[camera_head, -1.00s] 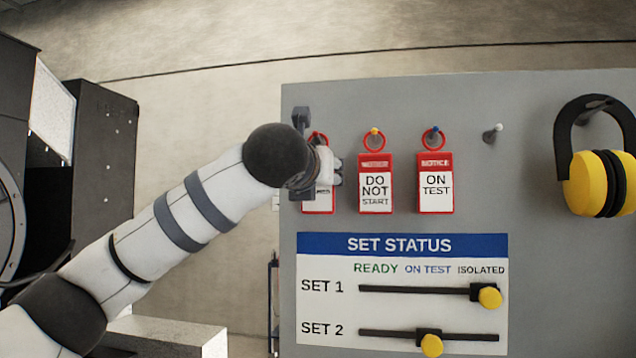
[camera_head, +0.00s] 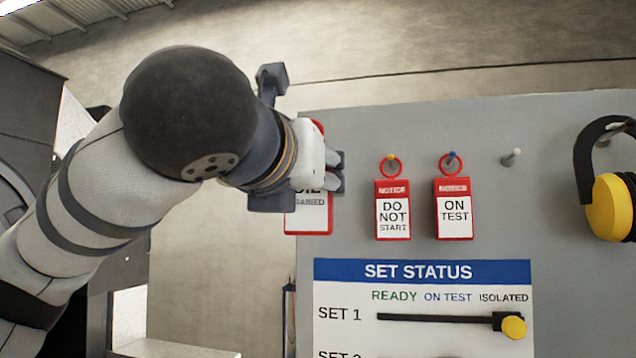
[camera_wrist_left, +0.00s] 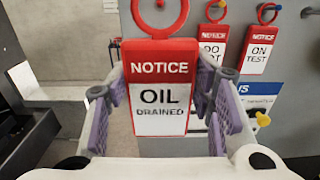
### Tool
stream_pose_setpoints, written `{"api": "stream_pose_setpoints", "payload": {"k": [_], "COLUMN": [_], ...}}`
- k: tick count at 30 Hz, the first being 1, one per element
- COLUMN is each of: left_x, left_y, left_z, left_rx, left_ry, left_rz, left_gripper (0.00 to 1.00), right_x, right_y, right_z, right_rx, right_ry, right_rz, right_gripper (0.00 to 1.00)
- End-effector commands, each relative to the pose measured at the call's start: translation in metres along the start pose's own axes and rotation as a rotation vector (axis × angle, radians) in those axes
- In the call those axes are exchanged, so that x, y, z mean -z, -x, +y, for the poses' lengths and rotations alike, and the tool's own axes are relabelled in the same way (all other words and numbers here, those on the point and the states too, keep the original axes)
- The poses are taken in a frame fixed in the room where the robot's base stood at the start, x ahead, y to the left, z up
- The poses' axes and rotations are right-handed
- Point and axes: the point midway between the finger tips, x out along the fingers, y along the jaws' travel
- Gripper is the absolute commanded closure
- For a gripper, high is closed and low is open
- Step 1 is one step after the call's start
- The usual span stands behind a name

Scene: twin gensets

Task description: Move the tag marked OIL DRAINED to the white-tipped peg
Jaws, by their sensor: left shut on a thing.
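The OIL DRAINED tag (camera_head: 308,218), red and white with a red ring, is in my left gripper (camera_head: 338,172). In the left wrist view the tag (camera_wrist_left: 160,95) hangs upright between the two purple-grey fingers, its label facing the camera. The gripper hides part of the tag and ring in the head view. The tag looks larger than its neighbours there, held out in front of the board. The white-tipped peg (camera_head: 511,156) is bare, to the right of the other tags. My right gripper is not in view.
On the grey board (camera_head: 560,120), a DO NOT START tag (camera_head: 393,215) hangs on a yellow-tipped peg and an ON TEST tag (camera_head: 453,215) on a blue-tipped peg. Yellow ear defenders (camera_head: 607,205) hang at the right. A SET STATUS panel (camera_head: 422,271) with sliders is below.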

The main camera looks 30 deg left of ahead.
Motion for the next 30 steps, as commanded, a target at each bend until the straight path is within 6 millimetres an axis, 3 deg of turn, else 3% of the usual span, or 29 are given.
{"api": "stream_pose_setpoints", "payload": {"k": [13,30], "left_x": [0.000,-0.015], "left_y": [0.006,0.013], "left_z": [0.000,-0.001], "left_rx": [0.001,0.002], "left_ry": [-0.001,0.000], "left_rz": [-0.001,-0.003], "left_gripper": [0.75,0.75], "right_x": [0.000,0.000], "right_y": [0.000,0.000], "right_z": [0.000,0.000], "right_rx": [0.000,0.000], "right_ry": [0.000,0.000], "right_rz": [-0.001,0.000], "right_gripper": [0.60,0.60]}}
